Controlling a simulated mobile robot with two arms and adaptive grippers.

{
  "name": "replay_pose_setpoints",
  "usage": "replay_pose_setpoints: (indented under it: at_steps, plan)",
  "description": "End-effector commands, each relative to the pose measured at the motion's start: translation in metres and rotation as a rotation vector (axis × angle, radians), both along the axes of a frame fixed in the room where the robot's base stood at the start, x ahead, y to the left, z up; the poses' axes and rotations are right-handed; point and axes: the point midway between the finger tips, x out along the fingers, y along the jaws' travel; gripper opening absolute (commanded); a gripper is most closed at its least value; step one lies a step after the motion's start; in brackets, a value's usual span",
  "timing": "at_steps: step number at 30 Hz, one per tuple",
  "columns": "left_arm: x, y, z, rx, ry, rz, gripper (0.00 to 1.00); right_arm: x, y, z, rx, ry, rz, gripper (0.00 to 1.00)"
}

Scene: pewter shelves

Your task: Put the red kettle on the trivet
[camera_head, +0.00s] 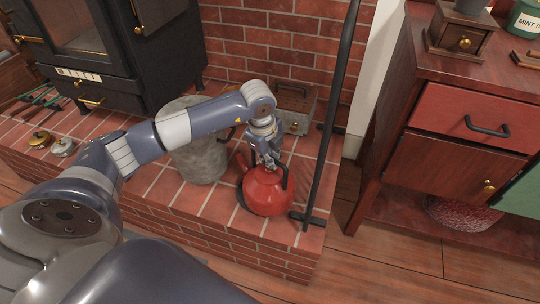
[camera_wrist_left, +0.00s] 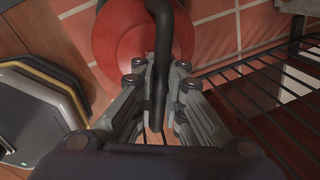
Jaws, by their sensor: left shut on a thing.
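The red kettle (camera_head: 270,194) stands on the brick hearth near its front right corner, with a dark looped handle and a red spout toward the left. My left gripper (camera_head: 268,160) is above it, shut on the dark handle. In the left wrist view, the two fingers (camera_wrist_left: 160,82) close around the handle (camera_wrist_left: 162,45), and the red kettle body (camera_wrist_left: 115,45) lies beyond them. I cannot pick out the trivet with certainty. My right gripper is not in view.
A grey bucket (camera_head: 196,160) stands left of the kettle, and a black pole (camera_head: 324,130) with a foot stands close on its right. The stove (camera_head: 100,45) is at the back left. The red cabinet (camera_head: 465,105) is right; black wire bars (camera_wrist_left: 265,95) show in the wrist view.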

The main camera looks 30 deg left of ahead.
Motion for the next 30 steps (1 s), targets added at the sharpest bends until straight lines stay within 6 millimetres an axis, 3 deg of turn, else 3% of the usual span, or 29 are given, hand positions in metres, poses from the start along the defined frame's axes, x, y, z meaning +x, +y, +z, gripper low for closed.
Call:
replay_pose_setpoints:
  at_steps: [12, 16, 27, 30]
  plan:
    - [0.002, 0.0, 0.001, -0.001, -0.008, 0.0, 0.0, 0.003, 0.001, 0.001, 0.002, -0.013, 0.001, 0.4]
    - [0.0, 0.0, -0.001, 0.0, -0.001, 0.0, 0.3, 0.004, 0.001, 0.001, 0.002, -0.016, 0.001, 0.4]
    - [0.0, 0.0, 0.0, 0.0, -0.002, 0.0, 0.3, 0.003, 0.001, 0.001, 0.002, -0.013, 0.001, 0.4]
    - [0.0, 0.001, 0.01, -0.001, -0.004, 0.0, 0.3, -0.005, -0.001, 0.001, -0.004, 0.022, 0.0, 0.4]
